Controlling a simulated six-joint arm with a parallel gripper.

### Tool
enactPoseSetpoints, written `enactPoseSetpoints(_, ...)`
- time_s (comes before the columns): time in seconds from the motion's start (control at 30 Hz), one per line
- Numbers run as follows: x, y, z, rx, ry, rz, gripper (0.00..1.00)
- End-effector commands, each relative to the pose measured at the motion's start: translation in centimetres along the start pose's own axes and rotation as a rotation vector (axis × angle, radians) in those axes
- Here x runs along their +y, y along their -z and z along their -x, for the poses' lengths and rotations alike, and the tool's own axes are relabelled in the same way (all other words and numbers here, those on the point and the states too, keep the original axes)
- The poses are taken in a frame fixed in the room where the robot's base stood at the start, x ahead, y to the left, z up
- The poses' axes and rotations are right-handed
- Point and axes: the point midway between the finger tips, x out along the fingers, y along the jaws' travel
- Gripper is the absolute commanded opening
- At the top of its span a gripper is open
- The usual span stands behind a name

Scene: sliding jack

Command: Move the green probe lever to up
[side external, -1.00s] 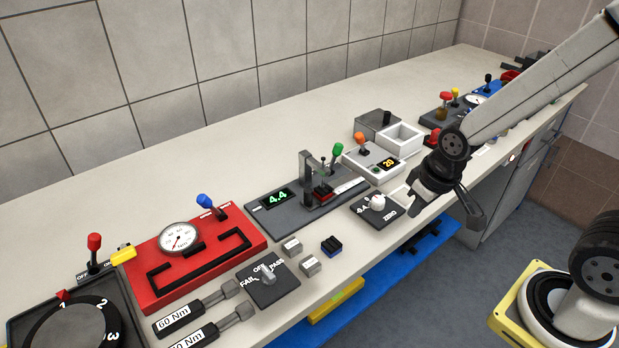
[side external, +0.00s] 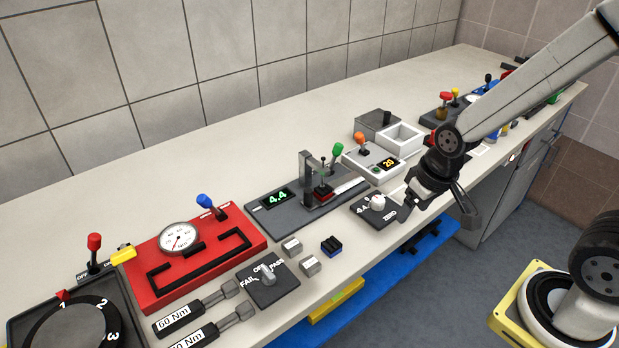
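The green probe lever (side external: 337,150) has a green knob on a short stem. It stands at the right side of the grey gauge device (side external: 265,213), whose display reads 4.4. The lever leans up and slightly right in the picture. My gripper (side external: 432,217) hangs at the bench's front edge, to the right of and in front of the lever, and does not touch it. Its two fingers are spread apart with nothing seen between them. One finger is near the ZERO knob panel (side external: 366,213).
A red plate (side external: 160,285) with a dial and blue lever lies left. The bench's back is clear.

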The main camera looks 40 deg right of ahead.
Motion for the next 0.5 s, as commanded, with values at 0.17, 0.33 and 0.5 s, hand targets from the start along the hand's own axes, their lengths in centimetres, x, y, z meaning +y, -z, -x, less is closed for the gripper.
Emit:
enactPoseSetpoints(0.17,-0.3,0.7,-0.8,-0.069,0.046,-0.205,0.73)
enactPoseSetpoints(0.33,-1.1,1.8,-1.8,-0.164,0.122,-0.487,0.73)
enactPoseSetpoints(0.5,-2.3,3.6,-2.8,-0.265,0.219,-0.778,0.73)
